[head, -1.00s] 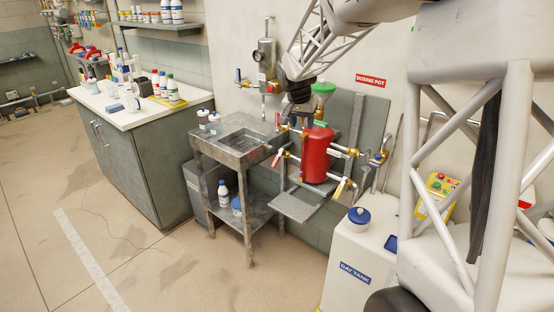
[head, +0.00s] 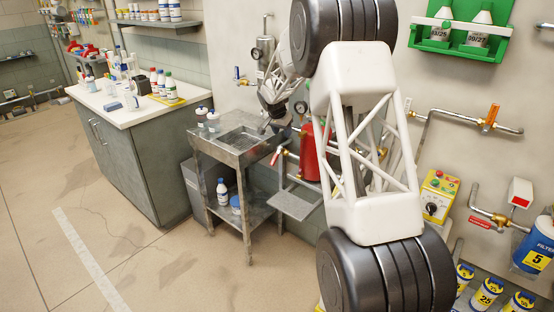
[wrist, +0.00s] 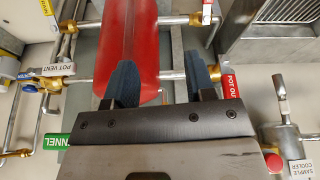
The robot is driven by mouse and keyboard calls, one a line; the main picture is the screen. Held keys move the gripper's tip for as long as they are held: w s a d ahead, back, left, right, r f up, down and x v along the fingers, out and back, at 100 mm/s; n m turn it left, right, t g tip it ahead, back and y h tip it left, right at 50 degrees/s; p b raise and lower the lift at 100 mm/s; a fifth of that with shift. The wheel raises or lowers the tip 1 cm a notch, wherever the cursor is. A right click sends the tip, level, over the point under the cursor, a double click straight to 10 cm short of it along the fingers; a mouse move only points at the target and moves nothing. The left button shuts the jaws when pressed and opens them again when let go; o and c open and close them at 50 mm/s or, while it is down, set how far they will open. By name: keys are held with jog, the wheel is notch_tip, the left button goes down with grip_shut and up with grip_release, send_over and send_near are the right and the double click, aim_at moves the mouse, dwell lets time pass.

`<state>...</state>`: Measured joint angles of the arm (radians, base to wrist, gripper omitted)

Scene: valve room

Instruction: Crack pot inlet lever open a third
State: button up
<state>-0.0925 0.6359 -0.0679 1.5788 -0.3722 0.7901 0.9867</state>
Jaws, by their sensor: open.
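The red dosing pot (head: 309,150) stands on its wall bracket, its right side hidden by my arm. It also fills the upper middle of the wrist view (wrist: 125,35). A red-handled lever (head: 277,156) sticks out left of the pot. My gripper (wrist: 160,80) is open and empty, its two blue fingers apart in front of the pot and a horizontal pipe (wrist: 80,82). A red tag reading POT OUT (wrist: 231,92), cut off, is right of the fingers; a POT VENT tag (wrist: 54,71) is left. I cannot make out a lever tagged as the inlet.
A green FUNNEL tag (wrist: 55,142) and a sample cooler (wrist: 290,140) show in the wrist view. Pipes crowd the pot; the floor at left is clear.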

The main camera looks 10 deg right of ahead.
jog(key=m, duration=0.1)
send_near(276, 154)
jog(key=x, duration=0.4)
jog(key=shift+a+f, duration=0.1)
jog(key=shift+f, duration=0.3)
jog(key=shift+f, duration=0.1)
jog(key=shift+x, duration=3.85)
grip_shut()
